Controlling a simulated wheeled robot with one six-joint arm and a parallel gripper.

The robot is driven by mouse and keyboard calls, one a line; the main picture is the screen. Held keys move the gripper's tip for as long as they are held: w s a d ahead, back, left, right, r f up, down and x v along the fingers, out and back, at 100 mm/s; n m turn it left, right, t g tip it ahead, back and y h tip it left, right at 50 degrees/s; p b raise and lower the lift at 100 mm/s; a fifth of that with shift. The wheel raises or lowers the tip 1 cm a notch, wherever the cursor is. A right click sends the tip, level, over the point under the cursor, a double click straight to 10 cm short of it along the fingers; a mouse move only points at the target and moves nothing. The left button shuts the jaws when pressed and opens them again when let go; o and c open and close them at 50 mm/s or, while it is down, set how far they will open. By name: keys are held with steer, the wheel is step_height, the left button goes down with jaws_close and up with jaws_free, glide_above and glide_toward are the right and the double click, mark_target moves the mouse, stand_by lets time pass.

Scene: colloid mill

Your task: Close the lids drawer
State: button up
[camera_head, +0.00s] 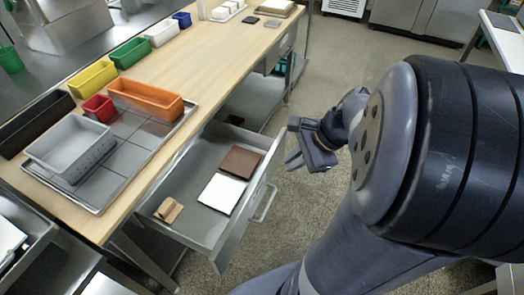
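An open metal drawer (191,216) sticks out from under the wooden-topped bench. Inside lie a brown flat square (240,161), a white flat square (222,193) and a small tan piece (168,210). The flat squares look like lids. The drawer front has a bar handle (266,204) on its outer face. My gripper (298,157) is beyond the drawer front, to the upper right of the handle, and apart from it. It is seen from the side and partly covered by my own wrist, so its opening is unclear. Nothing shows held in it.
The bench top (200,64) carries yellow, green, white, blue, red and orange bins, and a grey bin (70,143) on a metal tray (126,172). A lower shelf (252,100) lies behind the drawer. The speckled floor (325,75) beyond the drawer front is clear.

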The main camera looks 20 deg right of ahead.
steer(key=w+d+f+m+t+b, duration=0.1)
steer(key=d+f+m+b, duration=0.2)
steer(key=f, duration=0.1)
steer(key=d+f+m+t+y+b, duration=0.1)
steer(key=d+f+m+b, duration=0.2)
steer(key=f, duration=0.1)
steer(key=w+d+f+m+t+y+b, duration=0.1)
steer(key=d+f+m+b, duration=0.1)
steer(key=f, duration=0.3)
steer(key=shift+w+d+m+b, duration=0.4)
steer(key=shift+d+b, duration=0.15)
steer(key=shift+b, duration=0.15)
jaws_close()
steer(key=b, duration=0.3)
glide_toward(268, 175)
steer(key=x, duration=0.5)
steer(key=shift+s+f, duration=0.2)
steer(key=shift+f, duration=0.25)
steer(key=shift+w+a, duration=0.3)
steer(key=shift+w, duration=0.15)
steer(key=shift+a+r, duration=0.1)
steer(key=shift+a, duration=0.05)
